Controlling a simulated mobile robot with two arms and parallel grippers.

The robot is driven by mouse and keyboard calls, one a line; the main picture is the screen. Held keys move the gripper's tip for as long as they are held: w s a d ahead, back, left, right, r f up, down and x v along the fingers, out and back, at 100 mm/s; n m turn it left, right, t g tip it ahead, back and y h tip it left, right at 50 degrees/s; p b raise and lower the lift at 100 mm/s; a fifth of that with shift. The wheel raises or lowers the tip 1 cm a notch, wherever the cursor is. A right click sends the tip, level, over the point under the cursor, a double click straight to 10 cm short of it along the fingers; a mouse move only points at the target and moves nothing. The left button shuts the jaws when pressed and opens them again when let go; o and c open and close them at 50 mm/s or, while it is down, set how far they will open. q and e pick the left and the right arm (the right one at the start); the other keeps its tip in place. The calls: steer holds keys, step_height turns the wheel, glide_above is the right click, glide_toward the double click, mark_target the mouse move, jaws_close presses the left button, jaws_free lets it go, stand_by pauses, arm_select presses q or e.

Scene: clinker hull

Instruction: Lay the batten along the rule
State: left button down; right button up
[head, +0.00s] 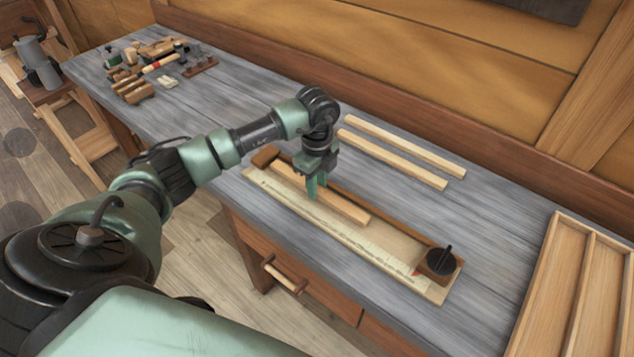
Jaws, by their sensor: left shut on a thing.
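A pale wooden batten (347,208) is at the measuring board, roughly parallel to its long edges. Its left end is near the brown stop block (265,157). I cannot tell whether it rests on the board or is just above it. The rule (365,241), a pale strip with fine marks, runs along the board in front of the batten. My left gripper (317,188) points down and is shut on the batten left of its middle, hiding part of it. My right gripper is not in view.
Two more battens (393,160) (410,147) lie behind the board. A black knob (440,262) stands at the board's right end. A divided wooden tray (562,285) is at the right. Tools and blocks (150,65) crowd the bench's far left; the bench between is clear.

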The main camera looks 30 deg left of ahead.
arm_select(q)
steer(key=shift+f, duration=0.15)
steer(key=c, duration=1.5)
jaws_free()
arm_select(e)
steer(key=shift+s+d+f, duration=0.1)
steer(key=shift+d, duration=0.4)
arm_select(q)
steer(key=shift+o, duration=0.2)
